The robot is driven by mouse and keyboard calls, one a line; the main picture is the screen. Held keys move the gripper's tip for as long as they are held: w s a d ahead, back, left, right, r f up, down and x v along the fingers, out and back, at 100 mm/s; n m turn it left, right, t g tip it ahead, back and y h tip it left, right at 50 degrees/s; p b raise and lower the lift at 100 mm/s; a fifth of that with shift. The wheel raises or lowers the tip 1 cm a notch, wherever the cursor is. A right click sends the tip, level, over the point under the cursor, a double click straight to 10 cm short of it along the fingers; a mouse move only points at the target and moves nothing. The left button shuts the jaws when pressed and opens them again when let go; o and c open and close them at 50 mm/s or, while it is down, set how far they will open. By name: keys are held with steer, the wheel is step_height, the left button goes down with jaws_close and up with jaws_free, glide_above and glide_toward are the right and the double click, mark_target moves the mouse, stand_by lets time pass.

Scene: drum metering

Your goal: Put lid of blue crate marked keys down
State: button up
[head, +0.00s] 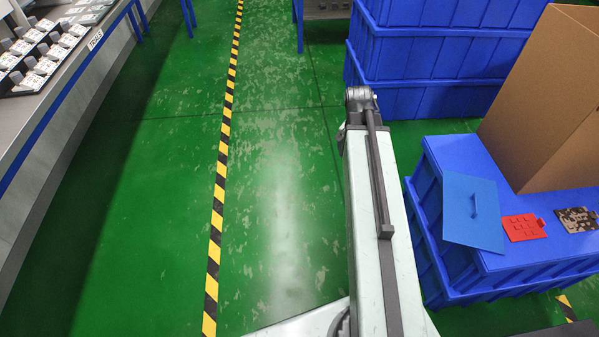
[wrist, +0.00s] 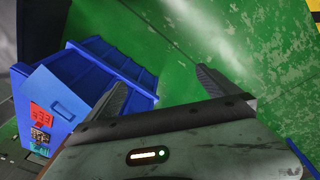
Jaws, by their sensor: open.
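A light blue square panel with a darker blue handle (head: 473,212) is on the top of a blue crate stack (head: 450,160) at the right of the head view. It reaches past the stack's near left edge; I cannot tell whether it lies flat or tilts. It also shows in the wrist view at the left (wrist: 50,92). No "keys" marking is legible. My gripper (wrist: 160,80) is open, with nothing between its fingers, over green floor. The left finger overlaps the blue crate in the picture; contact cannot be told. The head view does not clearly show the fingers.
A red piece (head: 523,227) and a dark patterned piece (head: 577,220) lie beside the panel. A large cardboard box (head: 548,100) stands behind them. More blue crates (head: 440,50) are stacked at the back. A bench (head: 50,110) runs along the left. Green floor between is clear.

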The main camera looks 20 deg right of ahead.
steer(key=w+a+n+y, duration=0.1)
steer(key=a+n, duration=0.9)
steer(key=a, duration=1.5)
steer(key=shift+w+a+f+n+y, duration=0.15)
steer(key=shift+w+a+n+y, duration=0.15)
steer(key=shift+y, duration=0.1)
